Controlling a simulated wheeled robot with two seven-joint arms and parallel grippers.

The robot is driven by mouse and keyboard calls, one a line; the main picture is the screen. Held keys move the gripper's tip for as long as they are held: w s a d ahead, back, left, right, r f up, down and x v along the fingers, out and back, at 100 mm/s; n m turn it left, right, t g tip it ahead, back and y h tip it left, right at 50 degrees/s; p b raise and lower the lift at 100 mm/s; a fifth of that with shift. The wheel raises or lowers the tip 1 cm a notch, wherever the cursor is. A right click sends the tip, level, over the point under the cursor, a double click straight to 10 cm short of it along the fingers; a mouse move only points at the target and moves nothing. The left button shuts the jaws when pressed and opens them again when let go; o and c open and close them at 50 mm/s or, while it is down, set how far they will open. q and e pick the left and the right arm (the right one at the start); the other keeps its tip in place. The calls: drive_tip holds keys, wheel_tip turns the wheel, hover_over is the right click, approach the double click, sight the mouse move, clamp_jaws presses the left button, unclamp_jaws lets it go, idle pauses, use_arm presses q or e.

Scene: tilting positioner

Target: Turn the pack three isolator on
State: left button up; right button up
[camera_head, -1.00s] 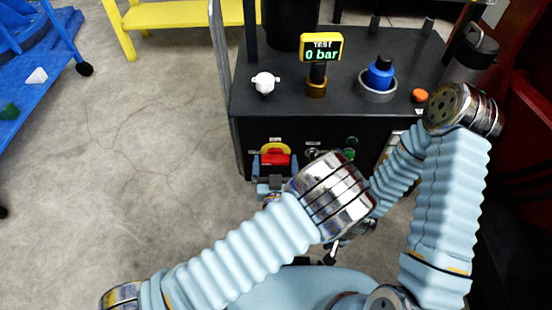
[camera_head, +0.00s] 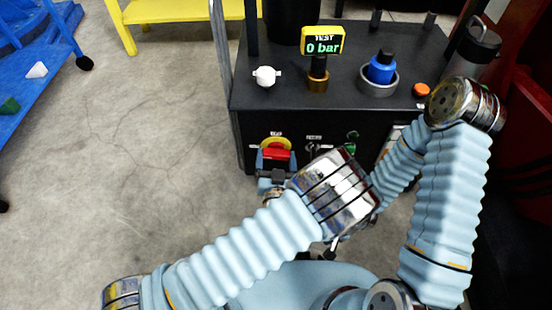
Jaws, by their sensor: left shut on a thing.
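The isolator is a red handle (camera_head: 276,154) on a yellow round plate (camera_head: 273,142), on the front face of a black cabinet (camera_head: 252,119). The handle looks about level across the plate. My left gripper (camera_head: 276,160) is at the front of it, one blue finger on each side, shut on the red handle. The gripper's palm and my left wrist hide the area below. My right gripper is mostly hidden behind my left forearm; only dark parts show near the bottom middle, and its jaws cannot be made out.
Beside the isolator are a small switch (camera_head: 312,148) and a green button (camera_head: 351,147). The cabinet top carries a display (camera_head: 322,41) reading 0 bar, a white knob (camera_head: 265,76), a blue fitting (camera_head: 382,68) and an orange button (camera_head: 421,89). Open floor lies left.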

use_arm(q)
drive_tip(key=m, duration=0.4)
drive_tip(key=shift+w, duration=0.1)
drive_tip(key=m, duration=0.4)
drive_tip(key=shift+d, duration=0.15)
drive_tip(key=m, duration=0.4)
drive_tip(key=shift+m, duration=2.1)
drive_tip(key=o, duration=0.8)
drive_tip(key=shift+o, duration=0.2)
drive_tip(key=shift+f, duration=0.1)
